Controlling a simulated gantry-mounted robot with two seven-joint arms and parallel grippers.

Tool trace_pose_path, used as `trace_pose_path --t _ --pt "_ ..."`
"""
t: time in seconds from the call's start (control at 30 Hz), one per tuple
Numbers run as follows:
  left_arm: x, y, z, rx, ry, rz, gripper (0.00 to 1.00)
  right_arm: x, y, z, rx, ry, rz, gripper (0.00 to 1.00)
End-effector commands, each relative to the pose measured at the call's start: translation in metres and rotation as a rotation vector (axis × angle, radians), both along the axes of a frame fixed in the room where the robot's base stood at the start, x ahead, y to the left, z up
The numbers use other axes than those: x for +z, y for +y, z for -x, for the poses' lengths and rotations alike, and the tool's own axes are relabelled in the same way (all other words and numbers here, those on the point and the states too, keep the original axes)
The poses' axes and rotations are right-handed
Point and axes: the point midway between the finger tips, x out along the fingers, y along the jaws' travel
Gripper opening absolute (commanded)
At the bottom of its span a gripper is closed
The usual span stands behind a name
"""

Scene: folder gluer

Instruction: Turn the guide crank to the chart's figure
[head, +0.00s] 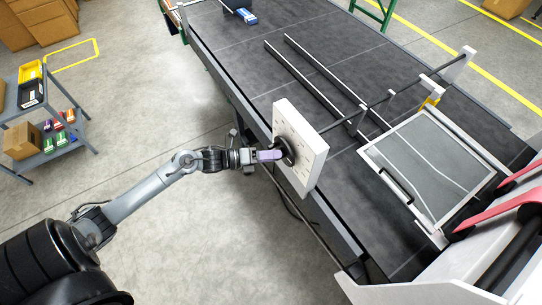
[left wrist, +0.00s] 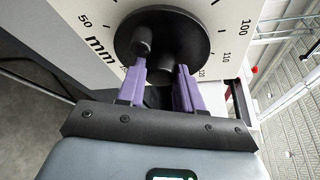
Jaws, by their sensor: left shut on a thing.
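The guide crank (head: 287,150) is a black round disc on the face of a white dial plate (head: 310,148) at the side of the machine. In the left wrist view the crank (left wrist: 190,38) has a short black knob. The dial plate (left wrist: 232,22) there shows "mm" and the figures 50, 100, 110 and 120 around the disc. My left gripper (head: 274,155) is at the crank, and its purple fingers (left wrist: 162,75) are shut on a dark part of it. The fingers partly hide what they grip. I see no pointer clearly. I cannot make out a chart. My right gripper is not in view.
The dark machine bed (head: 235,65) runs behind the dial plate, with two long guide rails (head: 318,75) and a cross rod. A framed clear cover (head: 430,165) lies at the right. A grey cart (head: 45,130) with boxes stands at the left. The floor between is free.

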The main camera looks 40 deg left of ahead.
Motion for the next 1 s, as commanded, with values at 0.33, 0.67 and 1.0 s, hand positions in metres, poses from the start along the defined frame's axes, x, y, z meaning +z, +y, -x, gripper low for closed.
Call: trace_pose_path --t 0.33,0.67,1.0 --pt "-0.004 0.001 -0.001 0.0 0.079 0.292 0.05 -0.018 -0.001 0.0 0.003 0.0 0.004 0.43" --pt "-0.006 0.001 -0.001 0.001 0.163 0.596 0.05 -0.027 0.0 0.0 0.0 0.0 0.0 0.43" --pt "-0.007 0.0 0.0 0.002 0.248 0.908 0.05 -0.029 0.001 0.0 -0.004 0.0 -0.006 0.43"
